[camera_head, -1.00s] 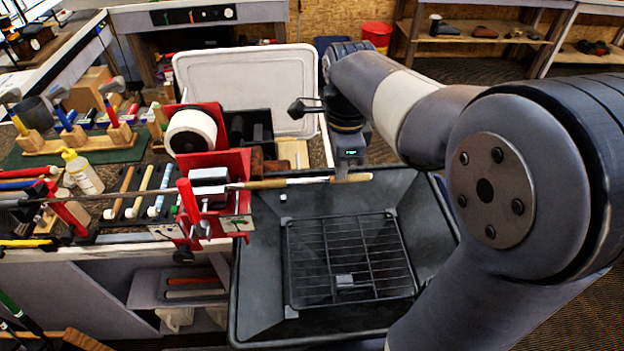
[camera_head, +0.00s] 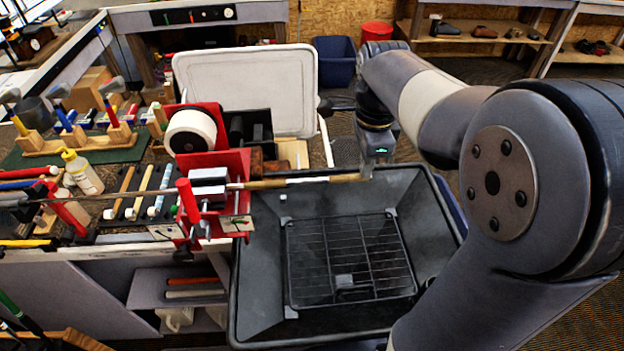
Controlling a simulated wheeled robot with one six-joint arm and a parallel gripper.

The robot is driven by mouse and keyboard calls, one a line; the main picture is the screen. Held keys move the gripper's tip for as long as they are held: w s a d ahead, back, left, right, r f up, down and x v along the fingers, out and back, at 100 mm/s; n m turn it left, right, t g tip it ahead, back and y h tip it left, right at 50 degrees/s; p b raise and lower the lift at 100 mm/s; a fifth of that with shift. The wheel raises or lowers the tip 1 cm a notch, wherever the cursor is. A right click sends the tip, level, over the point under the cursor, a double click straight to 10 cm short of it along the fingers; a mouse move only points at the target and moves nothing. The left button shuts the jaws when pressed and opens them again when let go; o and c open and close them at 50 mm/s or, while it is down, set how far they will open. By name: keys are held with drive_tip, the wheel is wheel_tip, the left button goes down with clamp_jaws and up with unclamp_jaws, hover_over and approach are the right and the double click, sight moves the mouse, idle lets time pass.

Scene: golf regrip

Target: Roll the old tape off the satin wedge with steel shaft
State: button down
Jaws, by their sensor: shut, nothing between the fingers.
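The steel shaft (camera_head: 150,194) runs level from the left through the red vise (camera_head: 208,192) and out over the black tray. Its right end carries tan old tape (camera_head: 268,184) with a paler, whitish stretch (camera_head: 305,180) near the middle. The clubhead is not clear in this view. My gripper (camera_head: 367,173) points down at the right tip of the taped end. It is shut with nothing in it. Its fingertips are small here, and I cannot tell whether they touch the tip.
The black tray (camera_head: 240,300) with a wire rack (camera_head: 350,260) lies below the taped end. A white tape roll (camera_head: 190,131) stands behind the vise. A white lid (camera_head: 247,90) leans upright behind. A spray bottle (camera_head: 82,172) and several grips crowd the bench at left.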

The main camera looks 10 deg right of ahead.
sight(274, 182)
drive_tip(key=shift+a, duration=2.25)
drive_tip(key=shift+a, duration=2.25)
drive_tip(key=shift+a, duration=2.2)
drive_tip(key=shift+a, duration=2.2)
drive_tip(key=shift+a, duration=0.1)
